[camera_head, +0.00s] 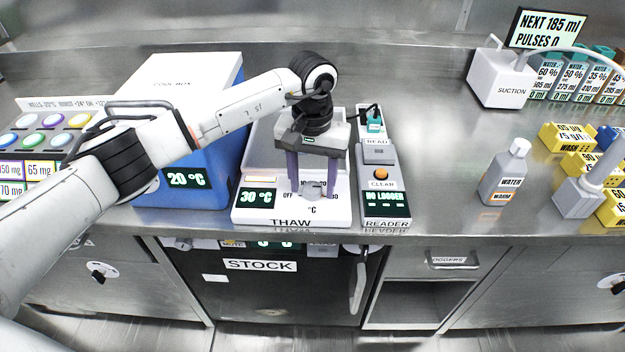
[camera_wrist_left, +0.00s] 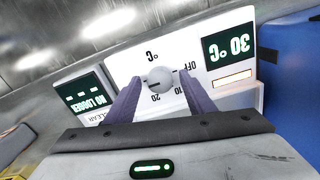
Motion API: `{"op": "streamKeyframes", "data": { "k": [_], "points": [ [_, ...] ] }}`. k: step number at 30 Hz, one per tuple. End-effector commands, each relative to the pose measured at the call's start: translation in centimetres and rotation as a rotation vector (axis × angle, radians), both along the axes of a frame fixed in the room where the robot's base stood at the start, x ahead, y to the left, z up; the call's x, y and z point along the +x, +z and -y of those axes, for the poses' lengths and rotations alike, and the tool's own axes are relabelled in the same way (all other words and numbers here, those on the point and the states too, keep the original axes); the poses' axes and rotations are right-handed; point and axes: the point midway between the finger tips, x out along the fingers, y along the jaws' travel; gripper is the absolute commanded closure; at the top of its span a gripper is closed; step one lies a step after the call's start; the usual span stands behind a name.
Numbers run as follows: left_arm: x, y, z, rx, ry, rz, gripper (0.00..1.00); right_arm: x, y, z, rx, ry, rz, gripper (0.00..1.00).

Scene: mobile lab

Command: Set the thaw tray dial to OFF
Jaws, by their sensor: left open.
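The thaw tray (camera_head: 240,216) is a white box on the counter, with THAW on its front and a 30 °C display (camera_head: 257,198). Its dial (camera_head: 313,189) is a round grey knob on the front panel, partly hidden by my left gripper (camera_head: 312,193). In the left wrist view the dial (camera_wrist_left: 160,79) sits between the two purple fingers of my left gripper (camera_wrist_left: 160,77), which are open with small gaps at the knob. That view is upside down; OFF, 10 and 20 are legible around the knob. I cannot tell the setting from the knob's mark. My right gripper is out of view.
A blue cool box (camera_head: 190,150) stands left of the tray. A reader (camera_head: 385,200) stands close on its right, with an orange CLEAR button. A water bottle (camera_head: 505,172) and a suction unit (camera_head: 500,78) are further right. The counter between reader and bottle is clear.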

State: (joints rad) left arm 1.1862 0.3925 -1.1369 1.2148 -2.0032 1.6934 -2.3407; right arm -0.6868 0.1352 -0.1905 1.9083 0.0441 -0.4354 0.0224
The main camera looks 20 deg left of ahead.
Motion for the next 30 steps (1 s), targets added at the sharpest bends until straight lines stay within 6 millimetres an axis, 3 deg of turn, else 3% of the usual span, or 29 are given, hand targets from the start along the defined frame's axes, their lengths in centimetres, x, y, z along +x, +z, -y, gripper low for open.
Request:
{"op": "streamKeyframes", "data": {
  "k": [7,14,23,30],
  "points": [
    [0.0,-0.1,0.0,0.000,0.000,0.000,0.52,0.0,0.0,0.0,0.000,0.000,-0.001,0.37],
    [0.0,0.0,0.0,0.000,0.000,0.000,0.91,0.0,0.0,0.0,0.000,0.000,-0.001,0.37],
    [0.0,-0.1,0.0,0.000,0.032,0.000,0.92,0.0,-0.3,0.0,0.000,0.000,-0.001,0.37],
    [0.0,-0.2,-0.1,0.000,0.161,0.000,0.92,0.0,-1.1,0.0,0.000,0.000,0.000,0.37]
  ]
}}
